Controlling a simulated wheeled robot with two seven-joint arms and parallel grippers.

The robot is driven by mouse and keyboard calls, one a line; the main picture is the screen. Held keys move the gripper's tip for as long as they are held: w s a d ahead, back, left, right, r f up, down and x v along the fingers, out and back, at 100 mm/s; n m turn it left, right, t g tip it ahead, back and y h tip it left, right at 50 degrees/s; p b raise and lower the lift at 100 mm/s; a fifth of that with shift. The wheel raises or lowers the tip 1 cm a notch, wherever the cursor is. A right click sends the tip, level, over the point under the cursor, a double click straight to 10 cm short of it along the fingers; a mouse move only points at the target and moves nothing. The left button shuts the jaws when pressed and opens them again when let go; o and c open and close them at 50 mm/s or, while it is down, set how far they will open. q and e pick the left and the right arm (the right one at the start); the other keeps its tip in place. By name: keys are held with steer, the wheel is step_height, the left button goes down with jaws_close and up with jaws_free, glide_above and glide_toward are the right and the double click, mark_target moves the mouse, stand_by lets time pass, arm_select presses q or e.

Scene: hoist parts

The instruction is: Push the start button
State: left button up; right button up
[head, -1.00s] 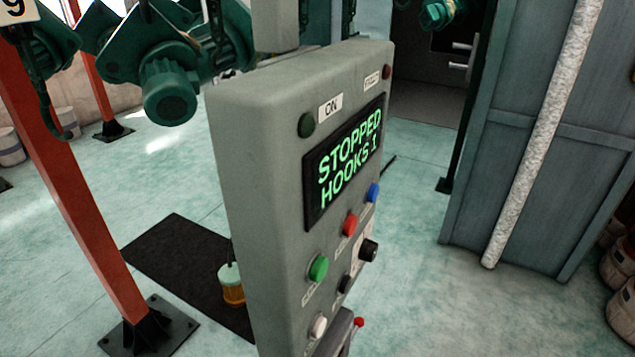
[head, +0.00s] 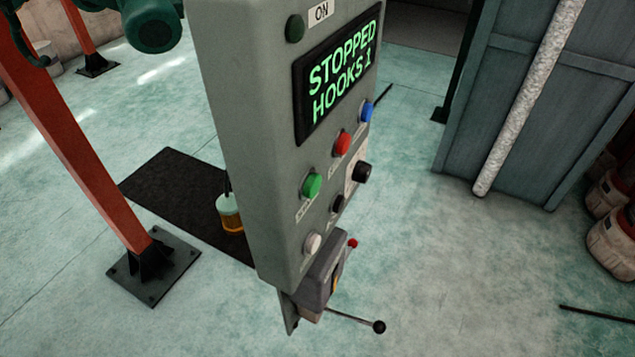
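A grey control panel (head: 235,130) stands in the middle of the head view. Its screen (head: 338,75) reads "STOPPED HOOKS 1" in green letters. Below the screen is a green button (head: 312,185), with a label under it too small to read. A red button (head: 342,144) and a blue button (head: 366,112) sit up and to the right of it. A white button (head: 313,243) is lower down, near a black knob (head: 362,173) and a small black control (head: 338,204). A dark round lamp (head: 295,28) is beside the "ON" label. Neither gripper is in view.
A grey box with a black-knobbed lever (head: 378,327) juts out below the panel. A red post (head: 75,130) stands at left on a black base plate. A blue-grey cabinet (head: 520,100) is at right.

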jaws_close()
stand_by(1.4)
